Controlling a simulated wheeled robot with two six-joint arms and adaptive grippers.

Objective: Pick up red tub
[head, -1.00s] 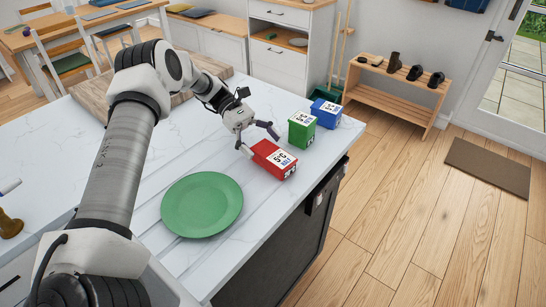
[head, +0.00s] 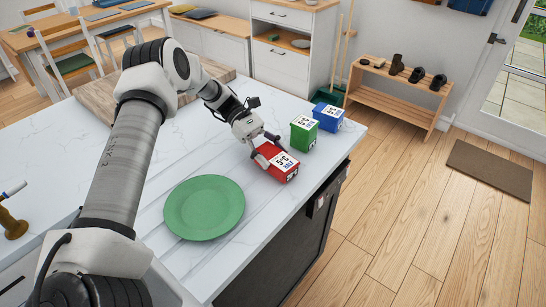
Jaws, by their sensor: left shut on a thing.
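The red tub (head: 272,170) is a small red box with a white printed label. It is on the white counter near the right edge, behind the green plate. My left gripper (head: 268,150) comes from the upper left and is shut on the red tub, with its fingers at the tub's sides. I cannot tell whether the tub is clear of the counter. My right gripper is not in view.
A green tub (head: 301,138) and a blue tub (head: 327,124) stand just behind the red tub, toward the counter's far right corner. A green plate (head: 204,207) lies in front. A wooden board (head: 98,95) lies at the back left.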

